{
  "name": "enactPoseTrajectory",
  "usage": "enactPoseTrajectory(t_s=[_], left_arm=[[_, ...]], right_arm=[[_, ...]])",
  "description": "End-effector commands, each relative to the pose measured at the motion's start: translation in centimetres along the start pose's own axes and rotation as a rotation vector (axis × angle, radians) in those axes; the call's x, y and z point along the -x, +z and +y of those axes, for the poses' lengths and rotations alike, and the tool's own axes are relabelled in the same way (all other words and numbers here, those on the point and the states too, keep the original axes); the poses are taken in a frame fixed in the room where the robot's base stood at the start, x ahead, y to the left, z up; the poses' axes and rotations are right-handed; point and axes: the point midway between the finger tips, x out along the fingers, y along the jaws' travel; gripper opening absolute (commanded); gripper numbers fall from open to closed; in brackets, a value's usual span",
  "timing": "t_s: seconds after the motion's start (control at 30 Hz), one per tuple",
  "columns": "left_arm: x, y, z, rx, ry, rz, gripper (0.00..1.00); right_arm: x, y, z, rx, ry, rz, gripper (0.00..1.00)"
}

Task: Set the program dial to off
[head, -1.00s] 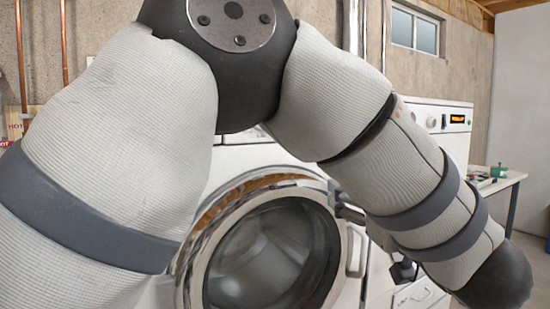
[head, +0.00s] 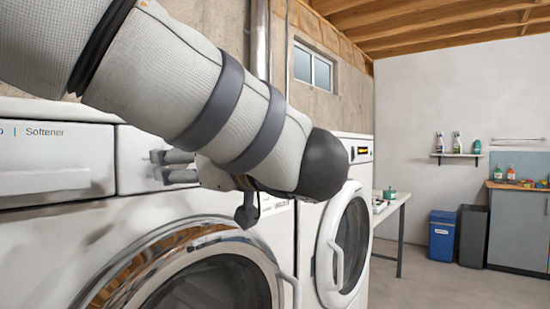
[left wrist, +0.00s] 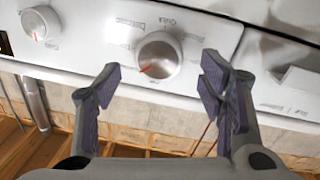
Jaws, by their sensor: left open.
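The program dial is probably the larger round silver knob (left wrist: 158,57) with a red pointer mark, on the white panel in the left wrist view. Its pointer is toward the lower left of that picture, and the small printed labels around it are too blurred to read surely. My left gripper (left wrist: 160,84) is open, its purple-padded fingers on either side below the knob, not visibly touching it. In the head view the left gripper (head: 156,165) is at the front panel of the near washer (head: 80,225), right of the softener drawer. The knob is not visible there. My right gripper is out of view.
A smaller knob (left wrist: 40,25) sits at the left in the wrist view. The softener drawer (head: 50,165) is shut. A second machine (head: 340,235) stands to the right, then a table (head: 388,208), a blue bin (head: 442,236) and a cabinet (head: 518,230). The floor between is clear.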

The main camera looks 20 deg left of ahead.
Motion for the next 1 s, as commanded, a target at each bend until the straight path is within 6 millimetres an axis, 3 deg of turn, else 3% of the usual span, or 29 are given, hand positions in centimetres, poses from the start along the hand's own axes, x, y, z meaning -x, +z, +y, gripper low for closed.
enactPoseTrajectory(t_s=[0.2, 0.47, 0.6, 0.7, 1.0], left_arm=[[-2.5, 0.0, 0.0, 0.0, 0.0, 0.001, 0.63], [-2.7, 0.0, 0.0, 0.0, 0.001, 0.0, 0.63], [-2.7, 0.0, 0.0, 0.0, 0.001, 0.0, 0.31], [-2.7, 0.0, 0.0, 0.0, 0.001, 0.0, 0.15], [-2.7, 0.0, 0.0, 0.033, 0.001, 0.003, 0.15]], right_arm=[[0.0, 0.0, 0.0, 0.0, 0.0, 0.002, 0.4], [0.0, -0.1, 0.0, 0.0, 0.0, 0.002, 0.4], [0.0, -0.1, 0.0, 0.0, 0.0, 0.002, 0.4], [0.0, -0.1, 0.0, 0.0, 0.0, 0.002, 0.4], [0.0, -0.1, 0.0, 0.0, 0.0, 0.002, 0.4]])
